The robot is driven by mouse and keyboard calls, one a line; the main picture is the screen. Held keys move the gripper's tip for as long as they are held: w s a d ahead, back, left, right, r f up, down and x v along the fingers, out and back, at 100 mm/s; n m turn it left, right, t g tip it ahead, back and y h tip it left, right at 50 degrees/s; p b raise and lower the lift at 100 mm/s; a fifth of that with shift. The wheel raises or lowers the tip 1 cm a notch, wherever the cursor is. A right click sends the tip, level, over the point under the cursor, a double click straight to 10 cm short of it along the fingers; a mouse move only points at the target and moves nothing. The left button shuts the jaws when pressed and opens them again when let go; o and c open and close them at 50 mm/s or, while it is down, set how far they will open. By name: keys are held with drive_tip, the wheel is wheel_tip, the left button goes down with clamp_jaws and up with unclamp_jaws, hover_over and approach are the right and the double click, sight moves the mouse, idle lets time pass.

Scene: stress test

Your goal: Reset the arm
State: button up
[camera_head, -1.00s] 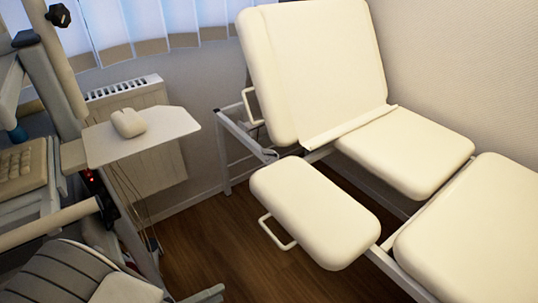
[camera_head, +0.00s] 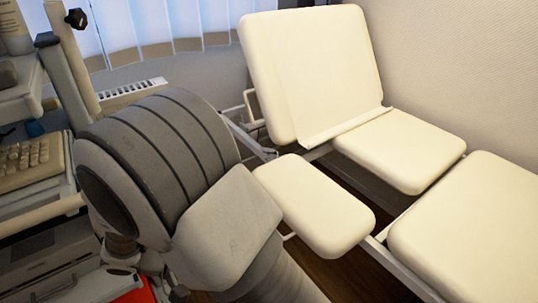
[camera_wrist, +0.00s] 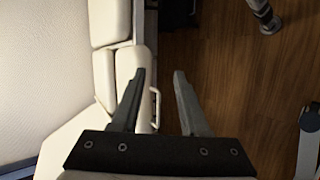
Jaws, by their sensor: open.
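My gripper (camera_wrist: 158,78) shows in the wrist view with its two dark fingers spread apart. It is open and nothing is between the fingers. Beyond it are the wooden floor (camera_wrist: 225,70) and the edge of a cream padded exam chair. My grey arm link fills the lower left and middle of the head view, and the gripper itself does not show there.
The padded exam chair (camera_head: 310,75) stands at the right in the head view, its side pad (camera_head: 315,205) close to my arm. A keyboard (camera_head: 30,165) and medical cart are at the left. A radiator (camera_head: 130,92) stands below the window blinds.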

drive_tip(key=s+d+r+m+t+y, duration=0.1)
drive_tip(key=s+d+r+m+y, duration=0.1)
drive_tip(key=d+r+y, duration=0.6)
drive_tip(key=s+d+r+m+t+y, duration=0.2)
drive_tip(key=s+d+r+y, duration=0.1)
drive_tip(key=d+r, duration=0.9)
wheel_tip(320, 180, up, 19)
drive_tip(key=p, duration=1.8)
drive_tip(key=shift+d+p, duration=0.25)
drive_tip(key=shift+p, duration=0.15)
drive_tip(key=shift+w+f, duration=0.1)
drive_tip(key=shift+f, duration=0.05)
